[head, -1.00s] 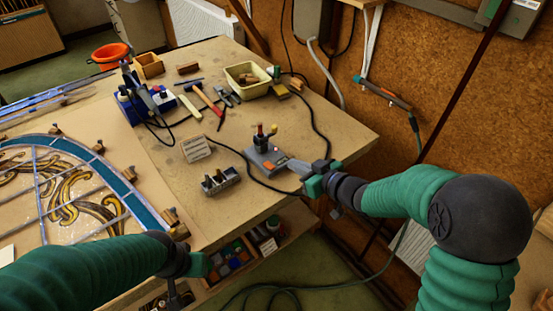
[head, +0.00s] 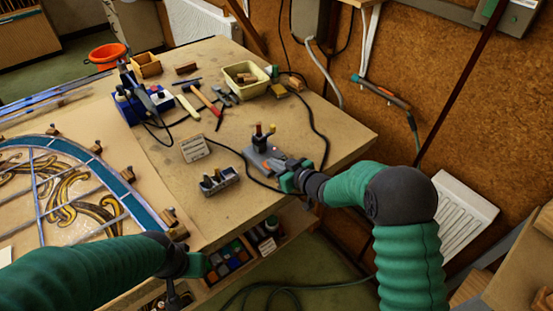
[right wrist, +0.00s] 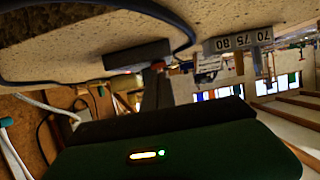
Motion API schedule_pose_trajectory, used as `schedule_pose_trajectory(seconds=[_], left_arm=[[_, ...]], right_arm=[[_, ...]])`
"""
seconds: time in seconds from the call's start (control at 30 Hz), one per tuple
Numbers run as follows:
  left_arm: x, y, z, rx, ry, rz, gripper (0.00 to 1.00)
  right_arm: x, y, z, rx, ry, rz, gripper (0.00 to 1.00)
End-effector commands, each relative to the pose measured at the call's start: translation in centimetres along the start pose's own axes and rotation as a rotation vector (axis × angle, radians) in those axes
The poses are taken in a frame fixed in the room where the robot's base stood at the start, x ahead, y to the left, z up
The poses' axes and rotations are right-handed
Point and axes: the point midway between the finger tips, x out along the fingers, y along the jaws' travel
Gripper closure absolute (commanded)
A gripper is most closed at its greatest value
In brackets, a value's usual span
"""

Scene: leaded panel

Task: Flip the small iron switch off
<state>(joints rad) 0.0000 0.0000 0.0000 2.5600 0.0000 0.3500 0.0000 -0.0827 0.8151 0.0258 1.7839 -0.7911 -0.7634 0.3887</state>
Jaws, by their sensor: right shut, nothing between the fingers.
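A small grey control box (head: 262,153) with a dark upright piece and a red-topped piece on it sits near the workbench's right edge. My right gripper (head: 279,164) is shut and empty, its tip at the near right side of this box. In the right wrist view the fingers (right wrist: 157,92) point toward the grey box (right wrist: 137,55), with a small red part (right wrist: 158,66) close to the fingertips. I cannot tell whether they touch, or the switch's position. My left gripper (head: 178,292) hangs near the bench's front edge, its jaws unclear.
A blue iron station (head: 135,106), a hammer (head: 206,101) and a cream tray (head: 246,78) lie farther back. A leaded panel (head: 75,185) lies left.

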Motion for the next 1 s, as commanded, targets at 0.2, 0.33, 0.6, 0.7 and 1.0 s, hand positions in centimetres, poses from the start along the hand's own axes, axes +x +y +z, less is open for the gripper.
schedule_pose_trajectory(seconds=[0.2, 0.33, 0.6, 0.7, 1.0], left_arm=[[0.0, 0.0, 0.0, 0.0, 0.0, 0.0, 0.64], [0.0, 0.0, 0.0, 0.0, 0.0, 0.0, 0.64], [0.3, 0.0, 0.1, 0.0, 0.0, 0.0, 0.64], [0.2, 0.0, 0.1, 0.0, 0.0, 0.0, 0.64], [-1.1, 0.0, -0.3, 0.0, 0.0, 0.0, 0.64]], right_arm=[[0.1, 0.0, 0.3, 0.0, 0.0, 0.0, 1.0], [0.1, 0.0, 0.3, 0.0, 0.0, 0.0, 1.0], [0.2, 0.0, 1.2, 0.0, -0.003, 0.0, 1.0], [0.1, 0.0, 1.1, 0.0, -0.005, 0.0, 1.0], [-0.5, 0.0, -0.3, 0.001, -0.003, 0.0, 1.0]])
